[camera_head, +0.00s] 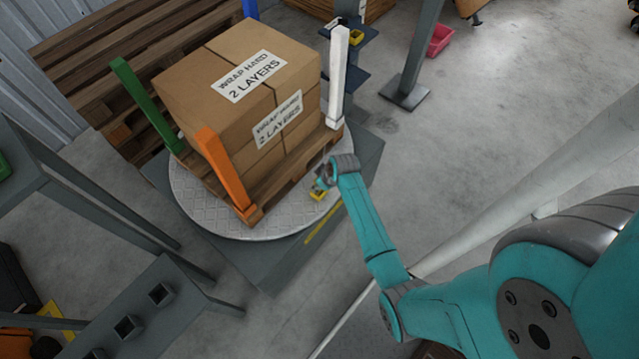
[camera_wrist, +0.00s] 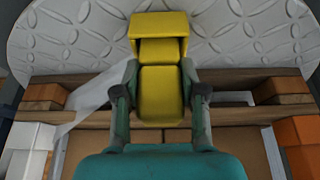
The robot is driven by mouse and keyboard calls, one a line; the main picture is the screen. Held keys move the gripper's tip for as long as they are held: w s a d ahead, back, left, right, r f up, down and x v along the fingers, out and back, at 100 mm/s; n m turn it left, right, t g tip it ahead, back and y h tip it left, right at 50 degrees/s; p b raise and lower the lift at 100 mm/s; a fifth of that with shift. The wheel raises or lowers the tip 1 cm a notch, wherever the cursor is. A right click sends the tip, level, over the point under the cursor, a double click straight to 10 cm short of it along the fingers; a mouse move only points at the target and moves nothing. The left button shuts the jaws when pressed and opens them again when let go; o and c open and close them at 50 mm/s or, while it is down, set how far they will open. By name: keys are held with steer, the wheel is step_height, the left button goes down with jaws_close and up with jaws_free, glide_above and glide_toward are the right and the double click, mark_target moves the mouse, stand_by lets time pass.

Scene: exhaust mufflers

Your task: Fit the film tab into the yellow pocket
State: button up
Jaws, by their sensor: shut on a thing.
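In the wrist view my gripper (camera_wrist: 160,92) is shut on a yellow film tab (camera_wrist: 160,100), with one finger on each side of it. A strip of translucent film (camera_wrist: 92,92) runs from beside the gripper toward the left. The yellow pocket (camera_wrist: 160,20) is just ahead of the tab, on the turntable. Its dark opening faces the tab, and the tab's front end is close to it. I cannot tell whether the tab's front end touches or enters the pocket. In the head view my gripper (camera_head: 322,182) is at the turntable's near right rim, with yellow (camera_head: 317,195) showing there.
The round turntable (camera_head: 190,205) carries a wooden pallet (camera_head: 285,180) with stacked cartons (camera_head: 215,75). Green (camera_head: 145,105), orange (camera_head: 222,170) and white (camera_head: 338,75) posts stand at its corners. A grey steel frame (camera_head: 85,200) is at left.

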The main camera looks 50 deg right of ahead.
steer(key=shift+f, duration=0.15)
steer(key=o, duration=1.1)
steer(key=shift+o, duration=0.2)
steer(key=v, duration=1.2)
steer(key=s+a+t+h, duration=0.2)
steer(key=s+a+t, duration=0.2)
steer(key=s+a, duration=0.9)
steer(key=s+a+r+t, duration=0.2)
steer(key=s+r, duration=0.3)
steer(key=r, duration=0.2)
steer(key=s+a+r+t+y, duration=0.1)
steer(key=s+a+r+t, duration=0.1)
steer(key=r, duration=0.6)
steer(key=s+a+r+t+y, duration=0.1)
steer(key=s+a+r+t, duration=0.1)
steer(key=s+a+r, duration=0.2)
steer(key=s+r, duration=0.3)
steer(key=r, duration=0.1)
steer(key=shift+s+a+r, duration=0.25)
steer(key=shift+s, duration=0.05)
